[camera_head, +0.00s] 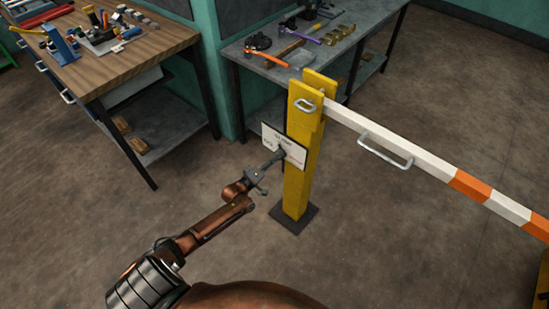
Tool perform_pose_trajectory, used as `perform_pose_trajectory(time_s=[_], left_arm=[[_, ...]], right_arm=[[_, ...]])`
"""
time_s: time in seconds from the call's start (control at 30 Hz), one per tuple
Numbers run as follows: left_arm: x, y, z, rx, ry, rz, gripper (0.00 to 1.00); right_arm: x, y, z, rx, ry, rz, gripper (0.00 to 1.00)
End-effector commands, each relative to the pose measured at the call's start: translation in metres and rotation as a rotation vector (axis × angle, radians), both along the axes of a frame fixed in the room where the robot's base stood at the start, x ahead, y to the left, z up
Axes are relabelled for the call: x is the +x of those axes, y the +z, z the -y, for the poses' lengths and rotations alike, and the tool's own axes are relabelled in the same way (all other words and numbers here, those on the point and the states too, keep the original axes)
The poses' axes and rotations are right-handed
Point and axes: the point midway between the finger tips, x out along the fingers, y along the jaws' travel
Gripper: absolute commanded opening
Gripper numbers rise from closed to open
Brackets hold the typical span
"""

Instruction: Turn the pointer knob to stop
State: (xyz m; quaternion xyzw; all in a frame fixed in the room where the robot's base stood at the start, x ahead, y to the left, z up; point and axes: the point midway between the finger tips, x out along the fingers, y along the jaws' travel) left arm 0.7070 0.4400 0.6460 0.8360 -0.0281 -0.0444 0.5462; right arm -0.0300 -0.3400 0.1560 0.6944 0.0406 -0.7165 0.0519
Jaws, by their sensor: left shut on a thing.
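A white panel (296,152) with small dark lettering is fixed to the yellow post (296,190). The pointer knob (281,153) is a small dark shape at the middle of the panel, mostly covered by the fingertips. My left gripper (277,157) reaches up from the lower left. Its fingers are shut on the knob at the panel's face. The exact direction of the pointer is too small and too covered to tell. My right gripper is not in view.
A white and orange barrier arm (440,175) with a handle (385,150) extends right from the post. A wooden workbench (110,70) with tools stands at the left, a grey bench (300,60) behind. Open floor (400,240) lies right of the post.

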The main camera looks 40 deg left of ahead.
Motion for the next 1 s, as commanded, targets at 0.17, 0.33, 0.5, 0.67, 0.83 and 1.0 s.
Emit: perform_pose_trajectory(time_s=[0.17, 0.33, 0.5, 0.67, 0.83, 1.0], left_arm=[[0.0, 0.001, 0.001, 0.165, 0.001, 0.01, 0.09], [-0.001, 0.001, 0.001, 0.326, 0.0, 0.023, 0.09], [-0.001, 0.0, 0.001, 0.486, 0.001, 0.036, 0.09], [-0.001, 0.0, 0.002, 0.639, 0.0, 0.048, 0.09], [-0.001, -0.001, 0.002, 0.799, 0.0, 0.059, 0.09], [-0.001, -0.001, 0.002, 0.96, 0.0, 0.073, 0.09]], right_arm=[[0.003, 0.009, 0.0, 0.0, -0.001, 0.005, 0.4], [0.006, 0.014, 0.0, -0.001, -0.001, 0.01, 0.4], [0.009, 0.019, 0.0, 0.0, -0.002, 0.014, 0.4], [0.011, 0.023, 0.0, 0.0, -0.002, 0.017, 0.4], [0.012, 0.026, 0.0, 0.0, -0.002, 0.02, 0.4], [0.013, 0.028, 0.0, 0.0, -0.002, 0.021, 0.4]])
